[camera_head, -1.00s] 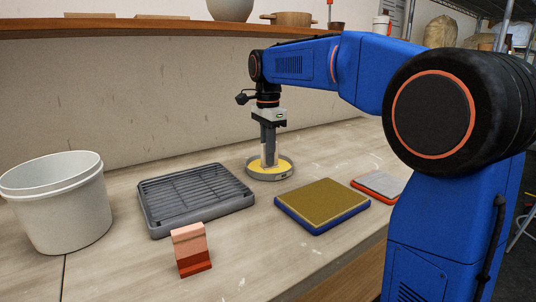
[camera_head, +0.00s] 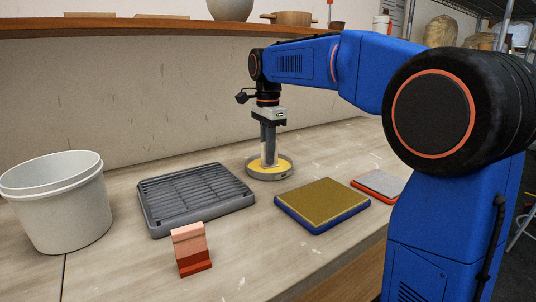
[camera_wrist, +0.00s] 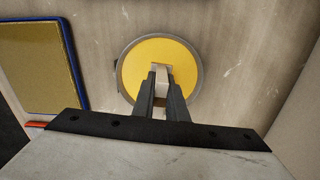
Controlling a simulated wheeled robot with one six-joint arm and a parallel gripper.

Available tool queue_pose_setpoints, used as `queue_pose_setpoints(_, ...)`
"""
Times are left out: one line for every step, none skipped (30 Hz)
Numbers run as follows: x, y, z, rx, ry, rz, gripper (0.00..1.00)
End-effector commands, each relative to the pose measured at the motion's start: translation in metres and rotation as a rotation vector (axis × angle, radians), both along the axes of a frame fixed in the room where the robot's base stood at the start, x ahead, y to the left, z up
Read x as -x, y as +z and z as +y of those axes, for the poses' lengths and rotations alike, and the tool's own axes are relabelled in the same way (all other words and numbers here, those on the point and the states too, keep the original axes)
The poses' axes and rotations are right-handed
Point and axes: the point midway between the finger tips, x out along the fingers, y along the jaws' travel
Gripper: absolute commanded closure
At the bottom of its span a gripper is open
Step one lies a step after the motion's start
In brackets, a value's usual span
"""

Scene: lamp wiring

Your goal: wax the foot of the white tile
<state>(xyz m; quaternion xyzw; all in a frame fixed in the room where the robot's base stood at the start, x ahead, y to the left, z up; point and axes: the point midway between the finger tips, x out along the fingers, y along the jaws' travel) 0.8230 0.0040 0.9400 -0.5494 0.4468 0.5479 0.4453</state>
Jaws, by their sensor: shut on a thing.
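My gripper (camera_head: 268,143) points straight down over the round grey dish (camera_head: 282,176) of yellow wax. It is shut on the white tile (camera_head: 266,160), which stands upright between the fingers. The tile's lower end is at the yellow wax (camera_head: 285,164); I cannot tell how deep it sits. In the wrist view the pale tile (camera_wrist: 161,67) shows between the dark fingers (camera_wrist: 161,92), over the middle of the yellow wax (camera_wrist: 180,55). The tile's foot is hidden from clear view.
A grey ribbed rack (camera_head: 195,197) lies left of the dish, with a pink and red tile (camera_head: 191,250) in front. A white bucket (camera_head: 55,205) stands far left. A blue-edged tan pad (camera_head: 322,204) and a red-edged grey pad (camera_head: 381,184) lie right. A shelf (camera_head: 150,27) runs above.

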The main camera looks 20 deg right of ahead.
Motion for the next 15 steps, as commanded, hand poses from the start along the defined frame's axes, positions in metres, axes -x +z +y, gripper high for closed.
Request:
queue_pose_setpoints(0.000,0.003,0.000,0.000,0.000,-0.001,1.00)
queue_pose_setpoints(0.000,0.005,0.000,0.000,0.000,-0.002,1.00)
queue_pose_setpoints(-0.001,0.007,0.000,0.000,0.000,-0.002,1.00)
queue_pose_setpoints(-0.001,0.009,0.000,0.000,0.000,-0.002,1.00)
queue_pose_setpoints(-0.001,0.011,0.000,0.000,0.000,-0.001,1.00)
queue_pose_setpoints(0.000,0.014,0.000,0.000,0.000,-0.001,1.00)
queue_pose_setpoints(0.000,0.016,0.000,0.000,0.000,-0.001,1.00)
queue_pose_setpoints(-0.001,0.018,0.000,0.000,0.000,-0.001,1.00)
queue_pose_setpoints(-0.001,0.020,0.000,0.000,0.000,-0.002,1.00)
queue_pose_setpoints(-0.001,0.022,0.000,0.000,0.000,-0.002,1.00)
queue_pose_setpoints(0.000,0.024,0.000,0.000,0.000,-0.001,1.00)
queue_pose_setpoints(0.000,0.027,0.000,0.000,0.000,-0.001,1.00)
queue_pose_setpoints(0.000,0.029,0.000,0.000,0.000,-0.001,1.00)
queue_pose_setpoints(0.000,0.031,0.000,0.000,0.000,-0.001,1.00)
queue_pose_setpoints(0.000,0.033,0.000,0.000,0.000,-0.001,1.00)
